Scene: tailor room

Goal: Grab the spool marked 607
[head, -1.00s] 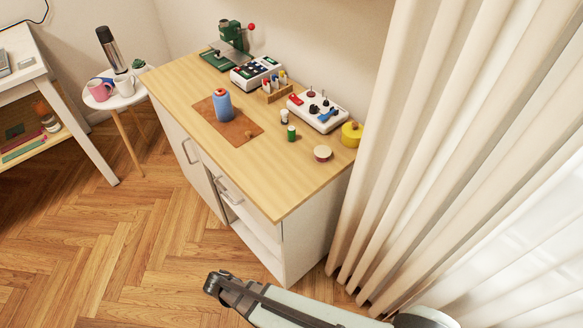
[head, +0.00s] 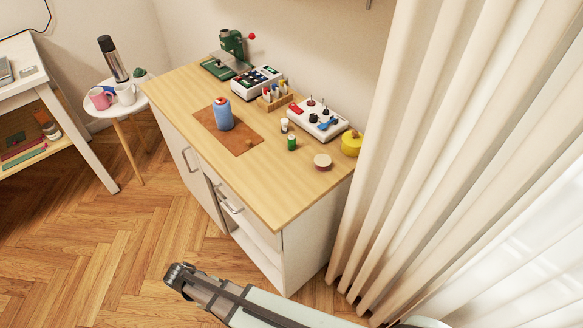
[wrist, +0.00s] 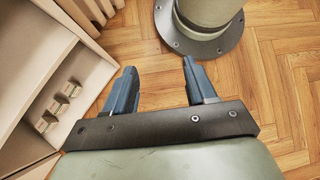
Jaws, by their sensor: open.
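My gripper (head: 180,277) is in front of the white cabinet (head: 305,245), low over the wooden floor in the head view. In the wrist view, its two fingers (wrist: 159,72) are apart with nothing between them. Several small pale pieces (wrist: 57,106) sit in a row on an open shelf of the cabinet at the left of the wrist view. They may be spools, but any marks are too small to read. On the cabinet top are a small green cylinder (head: 292,143) and a small white one (head: 284,125). I cannot read 607 anywhere.
A curtain (head: 420,130) hangs at the right. The floor (head: 100,240) at the left is clear.

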